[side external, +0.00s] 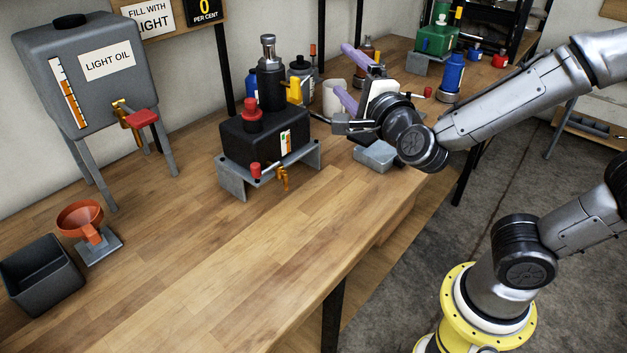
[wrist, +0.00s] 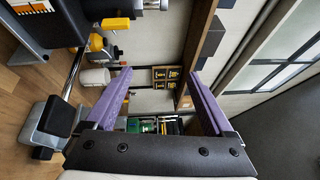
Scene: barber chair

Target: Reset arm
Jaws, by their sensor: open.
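My gripper (side external: 347,78) is above the far right part of the wooden bench, beside the black pump unit (side external: 265,135) on its grey metal stand. Its two purple fingers are spread apart, and nothing shows between them. In the wrist view my gripper (wrist: 160,98) also shows wide open, with the fingers at left and right. My arm reaches in from the right side of the side view.
A grey light oil tank (side external: 85,75) on legs stands at the left. An orange funnel (side external: 82,220) and a dark open box (side external: 40,275) stand at the front left. A blue bottle (side external: 453,75) stands at the back right. The bench front (side external: 250,260) is clear.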

